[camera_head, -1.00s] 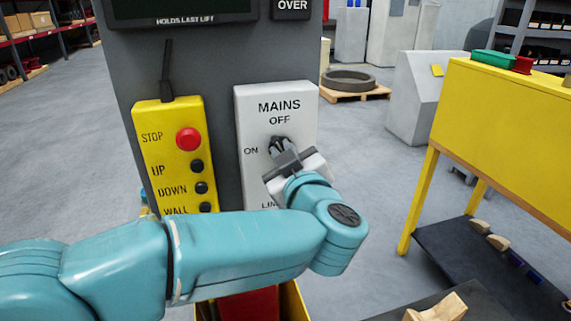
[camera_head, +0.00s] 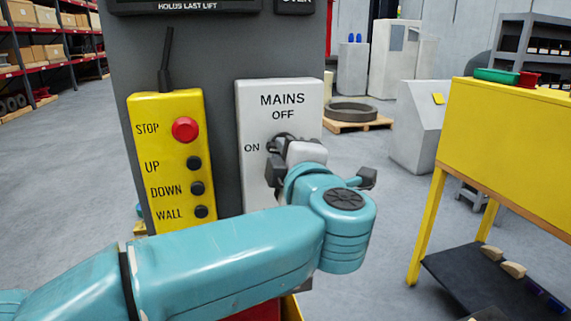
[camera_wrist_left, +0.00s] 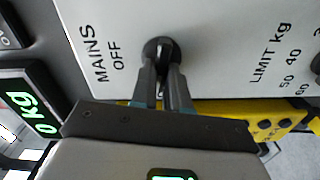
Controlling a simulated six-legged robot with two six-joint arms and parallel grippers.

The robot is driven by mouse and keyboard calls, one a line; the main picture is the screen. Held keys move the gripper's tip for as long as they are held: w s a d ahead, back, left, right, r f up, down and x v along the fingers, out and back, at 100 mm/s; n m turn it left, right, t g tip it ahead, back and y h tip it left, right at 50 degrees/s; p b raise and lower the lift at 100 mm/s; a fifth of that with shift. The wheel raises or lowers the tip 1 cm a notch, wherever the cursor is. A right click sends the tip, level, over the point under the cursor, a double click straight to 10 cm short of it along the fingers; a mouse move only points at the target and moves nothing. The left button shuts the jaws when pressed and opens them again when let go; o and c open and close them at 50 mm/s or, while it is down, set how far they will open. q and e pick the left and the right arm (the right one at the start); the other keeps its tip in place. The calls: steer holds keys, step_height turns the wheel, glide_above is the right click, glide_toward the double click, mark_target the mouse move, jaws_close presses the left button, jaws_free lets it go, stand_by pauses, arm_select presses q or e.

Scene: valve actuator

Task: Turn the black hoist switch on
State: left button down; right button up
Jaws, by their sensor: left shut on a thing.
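The black hoist switch (camera_head: 277,143) is a round black knob on the white MAINS panel (camera_head: 306,98), below the word OFF and right of the word ON. In the left wrist view the knob (camera_wrist_left: 160,46) shows beside OFF. My left gripper (camera_head: 283,148) is at the panel front, and in the wrist view its two grey fingers (camera_wrist_left: 162,82) are closed about the knob's handle. The fingers hide part of the handle, so its exact pointing is hard to tell. The ON label is out of sight in the wrist view. My right gripper is not in view.
A yellow pendant (camera_head: 173,160) with a red STOP button and several black buttons hangs left of the panel.

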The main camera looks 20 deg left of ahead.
arm_select(q)
steer(key=shift+f+n+b, duration=0.3)
steer(key=shift+n+b, duration=0.2)
steer(key=shift+n, duration=0.3)
steer(key=c, duration=1.1)
jaws_free()
steer(key=shift+s, duration=0.1)
steer(key=shift+r, duration=0.15)
steer(key=shift+d, duration=0.1)
steer(key=b+v, duration=0.2)
steer(key=v, duration=1.4)
steer(key=shift+s, duration=0.2)
